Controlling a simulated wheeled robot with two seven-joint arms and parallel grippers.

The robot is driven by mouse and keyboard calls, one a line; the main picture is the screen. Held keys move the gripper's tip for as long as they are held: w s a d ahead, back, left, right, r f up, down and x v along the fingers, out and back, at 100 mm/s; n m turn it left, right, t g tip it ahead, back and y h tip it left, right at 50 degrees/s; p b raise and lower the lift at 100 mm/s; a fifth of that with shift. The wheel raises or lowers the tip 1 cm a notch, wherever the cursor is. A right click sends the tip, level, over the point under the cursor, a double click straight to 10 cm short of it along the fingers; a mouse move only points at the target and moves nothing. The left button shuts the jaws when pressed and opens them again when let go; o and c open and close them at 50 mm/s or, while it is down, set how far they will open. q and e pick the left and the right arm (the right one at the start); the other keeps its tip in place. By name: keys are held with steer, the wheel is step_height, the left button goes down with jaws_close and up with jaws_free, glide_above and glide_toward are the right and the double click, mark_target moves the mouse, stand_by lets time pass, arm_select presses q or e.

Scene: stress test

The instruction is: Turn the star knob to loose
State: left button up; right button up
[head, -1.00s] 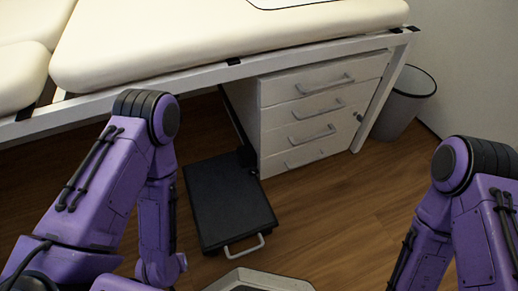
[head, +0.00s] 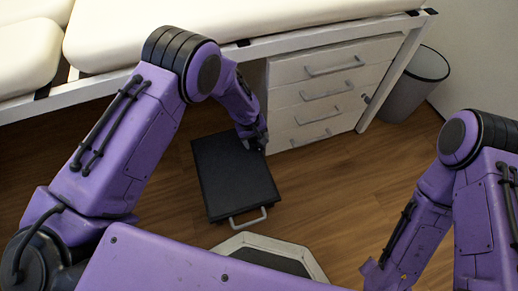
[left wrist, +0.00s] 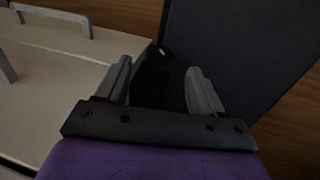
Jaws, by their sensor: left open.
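A small dark shape (left wrist: 152,80) that may be the star knob shows between my left fingers in the left wrist view. It is too dark to make out lobes, marks or its turn position. A small pale mark is at its upper end. My left gripper (left wrist: 158,68) is open, with one grey finger on each side of the shape. I cannot tell whether the fingers touch it. In the head view my left gripper (head: 252,138) is at the cabinet's lower left corner and hides the knob's place. My right gripper does not show; only its arm is at right.
A white drawer cabinet (head: 322,73) stands under a cream padded couch (head: 150,33) with a white frame. A black flat panel (head: 232,180) with a silver handle lies low beside the cabinet. A grey bin (head: 412,88) stands at right. Wooden floor is clear at right of the panel.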

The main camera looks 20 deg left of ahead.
mark_target(258, 148)
arm_select(q)
steer(key=f, duration=0.2)
steer(key=f+b, duration=0.1)
steer(key=f, duration=0.1)
steer(key=d+f+b, duration=0.1)
steer(key=f, duration=0.1)
steer(key=shift+w+f, duration=0.3)
steer(key=c, duration=1.1)
steer(key=shift+o, duration=0.2)
steer(key=shift+s+a+h, duration=0.1)
steer(key=shift+s+h, duration=0.05)
steer(key=shift+h, duration=0.15)
steer(key=shift+t+p, duration=0.3)
steer(key=shift+p, duration=0.15)
steer(key=shift+h, duration=0.3)
